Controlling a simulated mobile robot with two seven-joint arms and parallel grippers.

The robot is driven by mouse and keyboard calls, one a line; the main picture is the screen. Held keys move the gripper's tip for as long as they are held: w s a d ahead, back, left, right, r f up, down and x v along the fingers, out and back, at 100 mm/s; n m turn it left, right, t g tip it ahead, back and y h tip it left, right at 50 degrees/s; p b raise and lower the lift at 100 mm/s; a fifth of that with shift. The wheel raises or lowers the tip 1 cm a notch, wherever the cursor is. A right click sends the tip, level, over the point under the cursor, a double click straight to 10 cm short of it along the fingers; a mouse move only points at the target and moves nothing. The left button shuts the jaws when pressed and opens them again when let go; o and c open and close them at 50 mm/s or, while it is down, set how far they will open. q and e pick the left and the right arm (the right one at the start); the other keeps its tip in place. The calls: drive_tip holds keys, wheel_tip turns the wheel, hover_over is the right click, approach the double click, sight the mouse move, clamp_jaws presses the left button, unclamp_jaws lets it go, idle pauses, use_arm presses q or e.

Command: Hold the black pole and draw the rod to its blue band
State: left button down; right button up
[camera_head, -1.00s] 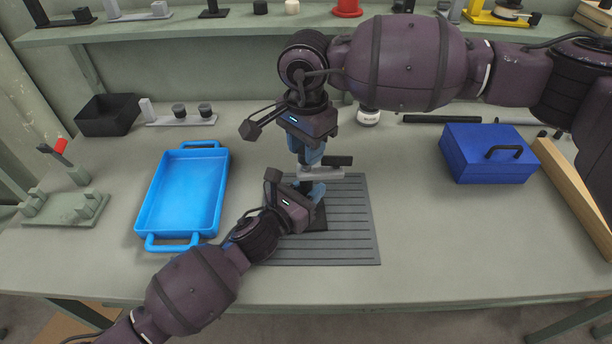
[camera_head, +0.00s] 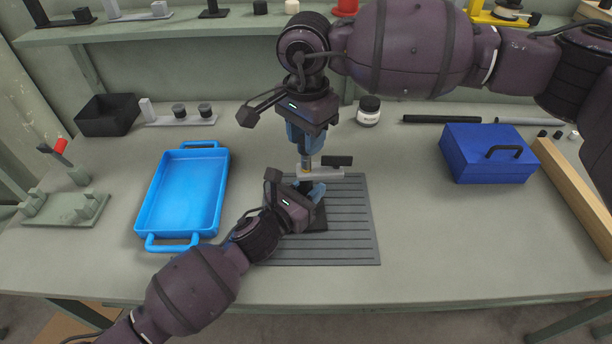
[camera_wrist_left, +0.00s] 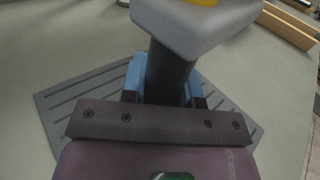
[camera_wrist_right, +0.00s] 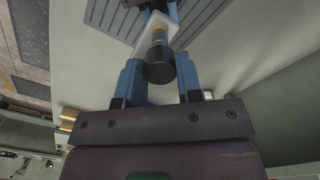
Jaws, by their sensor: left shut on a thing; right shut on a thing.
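The black pole (camera_wrist_left: 170,75) stands upright on the grooved grey mat, and my left gripper (camera_head: 312,192) is shut around it below a light grey collar (camera_head: 322,173). The collar has a black lever (camera_head: 338,160). The rod (camera_head: 305,162) rises from the collar, with a yellow band showing just above it; the band also shows in the right wrist view (camera_wrist_right: 159,28). My right gripper (camera_head: 304,143) is above the collar, shut on the rod's black top end (camera_wrist_right: 159,68). I see no blue band on the rod; the blue fingers hide part of it.
The grooved mat (camera_head: 350,235) lies under the pole. A blue tray (camera_head: 152,205) is to the left, and a dark blue box (camera_head: 462,165) and wooden beam (camera_head: 570,190) are to the right. A white jar (camera_head: 369,112) stands behind. The front right table is clear.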

drive_tip(key=shift+r, duration=1.7)
drive_tip(key=o, duration=0.9)
drive_tip(key=shift+o, duration=0.2)
drive_tip(key=shift+r, duration=2.45)
